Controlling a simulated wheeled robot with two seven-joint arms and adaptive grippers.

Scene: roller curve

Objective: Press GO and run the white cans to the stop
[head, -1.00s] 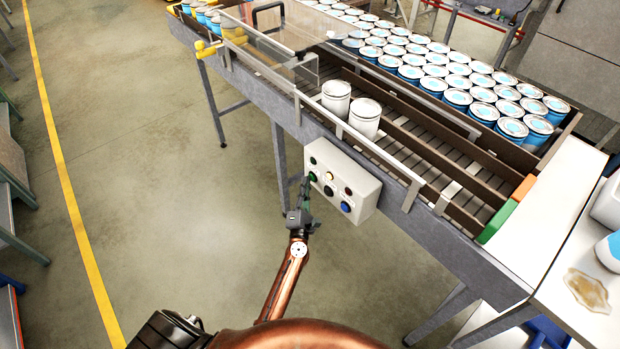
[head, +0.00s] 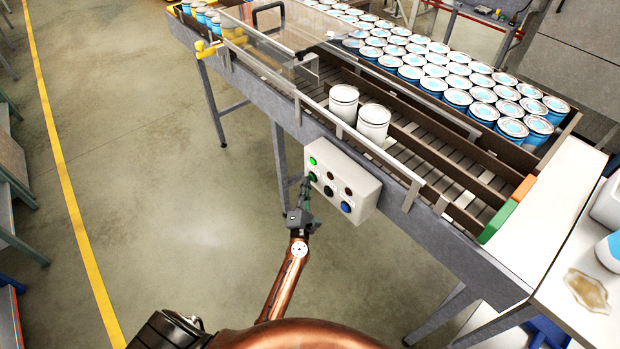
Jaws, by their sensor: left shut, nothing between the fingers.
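Two white cans (head: 358,116) stand upright side by side on the roller lane (head: 432,143) behind the front guide rail. The control box (head: 342,180) hangs on the conveyor's near side. A small green lamp (head: 312,161) at its upper left is lit. The stop is a green (head: 496,222) and orange (head: 524,187) end piece at the lane's right end. My right gripper is not in view.
Many blue cans with white lids (head: 470,90) fill the lane behind. A clear cover (head: 285,35) spans the conveyor's left part. A white side table (head: 560,245) with a brown spill (head: 587,290) stands at right. The lane between cans and stop is clear.

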